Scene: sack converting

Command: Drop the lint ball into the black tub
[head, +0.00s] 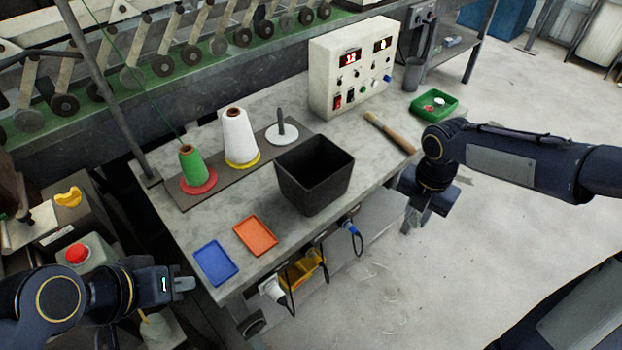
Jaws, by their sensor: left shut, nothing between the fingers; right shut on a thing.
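The black tub (314,190) stands open and upright near the front edge of the grey workbench. Its visible inside looks dark and empty. My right gripper (411,224) is right of the tub, beyond the bench's front edge and over the floor, pointing down. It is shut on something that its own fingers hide. I cannot make out the lint ball anywhere in this view. My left gripper (190,284) is shut and empty at the lower left, left of the blue tray.
Cables hang below the front edge.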

